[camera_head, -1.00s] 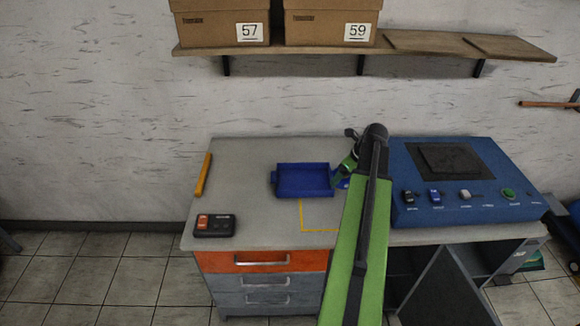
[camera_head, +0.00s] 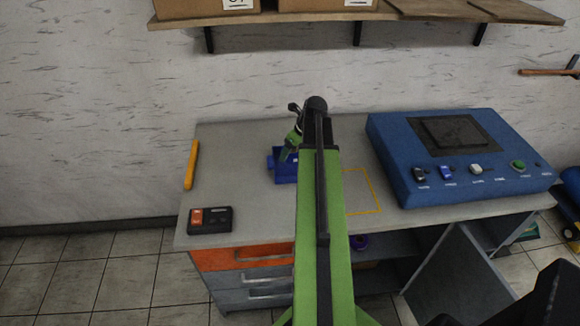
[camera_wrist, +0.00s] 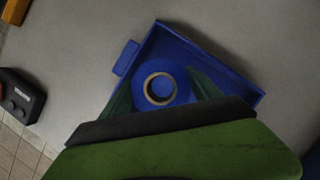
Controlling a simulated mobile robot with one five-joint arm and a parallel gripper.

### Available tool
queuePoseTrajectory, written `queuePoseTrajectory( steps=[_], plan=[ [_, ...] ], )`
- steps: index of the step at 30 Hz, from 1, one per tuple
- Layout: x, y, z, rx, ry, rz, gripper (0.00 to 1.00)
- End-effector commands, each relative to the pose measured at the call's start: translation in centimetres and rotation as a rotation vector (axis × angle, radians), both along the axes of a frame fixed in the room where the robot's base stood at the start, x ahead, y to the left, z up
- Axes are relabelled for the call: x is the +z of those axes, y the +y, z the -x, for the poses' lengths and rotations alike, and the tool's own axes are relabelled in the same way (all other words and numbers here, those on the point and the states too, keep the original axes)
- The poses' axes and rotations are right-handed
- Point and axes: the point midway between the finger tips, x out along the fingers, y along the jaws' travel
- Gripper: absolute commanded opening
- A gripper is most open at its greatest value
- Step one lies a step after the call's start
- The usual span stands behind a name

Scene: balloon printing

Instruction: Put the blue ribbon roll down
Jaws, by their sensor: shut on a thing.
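The blue ribbon roll (camera_wrist: 172,78) has a tan core and shows in the wrist view between the two dark green fingers of my gripper (camera_wrist: 160,92). My gripper is shut on it. The roll appears over or inside the blue tray (camera_wrist: 246,91); I cannot tell whether it touches the tray floor. In the head view the tray (camera_head: 272,163) sits on the grey table, largely hidden by my green arm. My gripper (camera_head: 286,158) is over the tray there, and the roll cannot be made out.
A yellow-orange bar (camera_head: 191,165) lies at the table's left edge. A black remote with an orange button (camera_head: 210,220) lies at the front left. A blue machine (camera_head: 398,158) fills the right side. A yellow outlined area (camera_head: 379,198) on the table is bare.

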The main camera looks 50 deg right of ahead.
Motion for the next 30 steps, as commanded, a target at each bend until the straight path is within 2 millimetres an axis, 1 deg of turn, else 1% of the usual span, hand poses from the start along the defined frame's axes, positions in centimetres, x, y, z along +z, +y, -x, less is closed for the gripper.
queuePoseTrajectory(
  steps=[1,4,8,11,15,16,23,28,29,30],
  plan=[
    [-0.8,0.3,-0.6,0.0,0.0,0.0,0.3],
    [-0.9,0.6,-1.1,-0.001,0.0,0.001,0.3],
    [-0.9,0.6,-1.1,-0.003,0.001,0.0,0.3],
    [-2.2,0.6,-1.1,-0.003,0.0,0.0,0.3],
    [-4.8,0.6,-1.1,-0.003,0.0,0.0,0.3],
    [-5.1,0.6,-1.1,-0.003,0.0,0.0,0.3],
    [-4.8,0.6,-1.0,-0.003,0.0,0.0,0.3],
    [-5.3,0.6,-1.0,-0.004,0.0,-0.001,0.3],
    [-5.1,0.6,-1.0,-0.004,0.0,-0.001,0.76],
    [-5.1,0.5,-1.0,-0.004,0.0,-0.001,0.81]
  ],
)
